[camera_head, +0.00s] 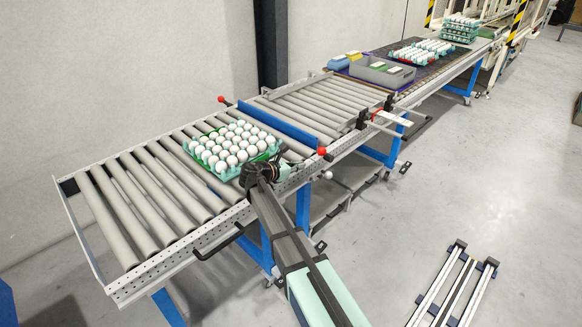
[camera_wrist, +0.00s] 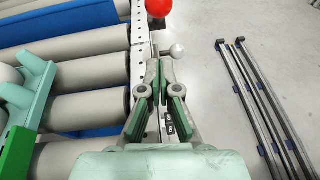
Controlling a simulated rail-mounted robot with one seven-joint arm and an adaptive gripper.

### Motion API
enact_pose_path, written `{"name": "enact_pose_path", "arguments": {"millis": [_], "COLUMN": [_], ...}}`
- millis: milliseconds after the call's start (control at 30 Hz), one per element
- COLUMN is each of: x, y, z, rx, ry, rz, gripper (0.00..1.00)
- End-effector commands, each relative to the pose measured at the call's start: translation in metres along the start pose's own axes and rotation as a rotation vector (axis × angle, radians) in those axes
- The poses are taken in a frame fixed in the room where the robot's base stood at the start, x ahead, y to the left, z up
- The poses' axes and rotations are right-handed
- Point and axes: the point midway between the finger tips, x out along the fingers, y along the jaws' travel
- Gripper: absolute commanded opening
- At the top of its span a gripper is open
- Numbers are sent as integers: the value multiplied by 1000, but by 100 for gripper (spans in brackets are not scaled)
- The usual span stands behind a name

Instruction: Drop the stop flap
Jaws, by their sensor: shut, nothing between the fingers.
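The stop flap (camera_head: 279,123) is a long blue bar standing across the rollers, with a red ball at each end. Its near red ball (camera_head: 322,151) is at the conveyor's front rail. In the wrist view the blue flap (camera_wrist: 62,24) shows at top left and the red ball (camera_wrist: 158,8) at the top. My gripper (camera_head: 262,168) is beside the front rail, near the egg tray's corner and short of the red ball. In the wrist view my gripper (camera_wrist: 160,68) is shut and empty, its tips pointing toward the red ball and a white ball knob (camera_wrist: 177,51).
A teal tray of white eggs (camera_head: 222,169) sits on the rollers, left of the flap. A grey bin (camera_head: 382,74) and more egg trays (camera_head: 422,53) stand on the far conveyor. Rails lie on the floor (camera_head: 455,287) at right. The floor beside the conveyor is mostly clear.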

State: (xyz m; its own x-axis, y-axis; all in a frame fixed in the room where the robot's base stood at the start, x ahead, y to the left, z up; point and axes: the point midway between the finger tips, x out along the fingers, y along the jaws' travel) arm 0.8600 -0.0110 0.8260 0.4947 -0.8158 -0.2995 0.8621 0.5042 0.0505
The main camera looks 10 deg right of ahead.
Motion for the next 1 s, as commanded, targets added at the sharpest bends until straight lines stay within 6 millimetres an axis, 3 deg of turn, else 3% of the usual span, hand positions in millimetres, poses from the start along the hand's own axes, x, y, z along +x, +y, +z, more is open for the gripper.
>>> {"name": "enact_pose_path", "arguments": {"millis": [167,400,1000], "x": [35,56,60], "y": [1,0,1], "z": [0,23,28], "rx": [0,2,0], "ry": [0,0,4], "rz": [-3,-1,2], "gripper": [0,0,0]}}
